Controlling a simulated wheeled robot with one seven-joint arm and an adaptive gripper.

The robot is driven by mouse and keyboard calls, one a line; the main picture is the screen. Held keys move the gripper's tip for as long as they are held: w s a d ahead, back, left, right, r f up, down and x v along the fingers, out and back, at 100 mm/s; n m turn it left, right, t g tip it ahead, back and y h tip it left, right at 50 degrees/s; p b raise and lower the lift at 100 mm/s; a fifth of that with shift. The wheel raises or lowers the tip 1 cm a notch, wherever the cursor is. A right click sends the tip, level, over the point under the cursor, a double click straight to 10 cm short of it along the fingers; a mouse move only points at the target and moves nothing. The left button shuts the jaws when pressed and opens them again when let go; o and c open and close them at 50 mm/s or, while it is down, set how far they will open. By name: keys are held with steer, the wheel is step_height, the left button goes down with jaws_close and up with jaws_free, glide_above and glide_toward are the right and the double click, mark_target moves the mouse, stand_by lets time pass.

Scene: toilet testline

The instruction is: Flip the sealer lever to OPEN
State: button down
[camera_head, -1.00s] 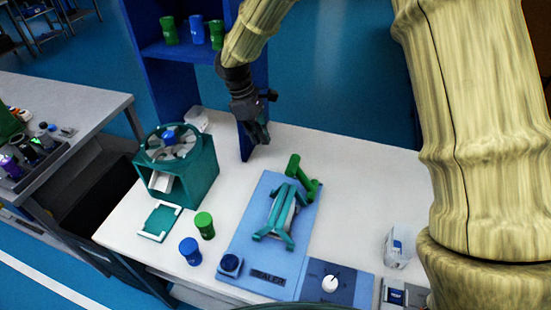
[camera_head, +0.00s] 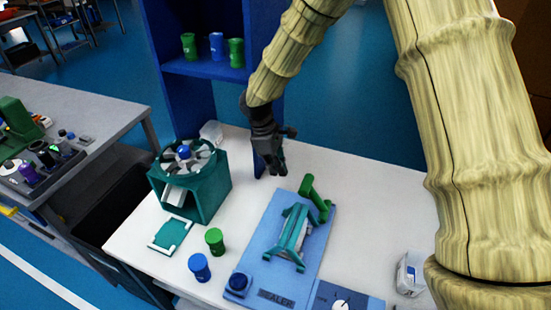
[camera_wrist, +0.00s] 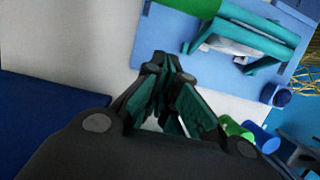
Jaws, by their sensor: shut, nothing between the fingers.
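The sealer is a blue base plate (camera_head: 272,272) marked SEALER, with a teal frame (camera_head: 292,238) on it. A green lever (camera_head: 315,198) stands at its far end, tilted. In the wrist view the teal frame (camera_wrist: 250,42) and part of the green lever (camera_wrist: 206,32) show at the top, the lever cut by the picture's edge. My gripper (camera_head: 277,172) is shut and empty above the table, behind and left of the lever and apart from it. Its fingertips (camera_wrist: 162,62) point towards the sealer plate in the wrist view.
A teal box with a fan-like top (camera_head: 205,190) stands left. A green cup (camera_head: 215,241) and a blue cup (camera_head: 199,267) stand left of the plate. A blue shelf (camera_head: 205,70) rises behind. A dial panel (camera_head: 325,298) and clear container (camera_head: 411,272) are right. The white table's back right is clear.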

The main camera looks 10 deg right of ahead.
steer(key=s+d+p, duration=0.1)
steer(key=d+f+p, duration=0.1)
steer(key=s+d+f+p, duration=0.1)
steer(key=shift+s+d+f, duration=0.25)
steer(key=shift+s+d, duration=0.05)
steer(key=shift+d, duration=0.1)
steer(key=shift+r, duration=0.15)
stand_by(0.5)
